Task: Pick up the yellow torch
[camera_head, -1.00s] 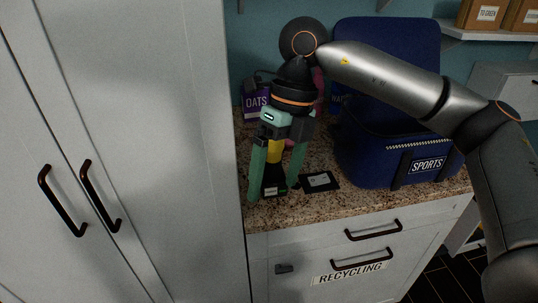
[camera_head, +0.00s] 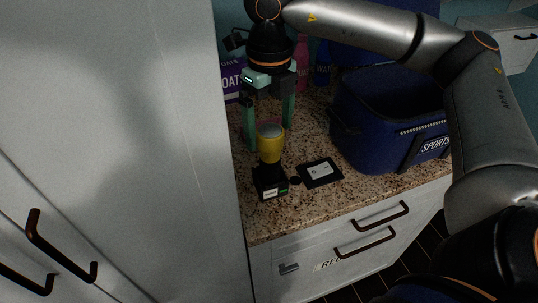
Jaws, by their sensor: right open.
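The yellow torch (camera_head: 270,151) stands upright on the countertop, its round grey lens facing up. Its lower end meets a small black base (camera_head: 268,183) with a white and green label. My right gripper (camera_head: 269,134) points down with its teal fingers apart and nothing held between them. In the picture one finger is left of the torch head and the other is behind its upper right. The torch shows in front of the gap, and I cannot tell whether a finger touches it. My left gripper is out of view.
A dark card (camera_head: 320,172) and a small black disc lie right of the torch. A blue sports bag (camera_head: 391,130) stands further right. A purple oats box (camera_head: 232,82) is behind the gripper. A tall white cabinet (camera_head: 120,130) borders the counter (camera_head: 300,205) on the left.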

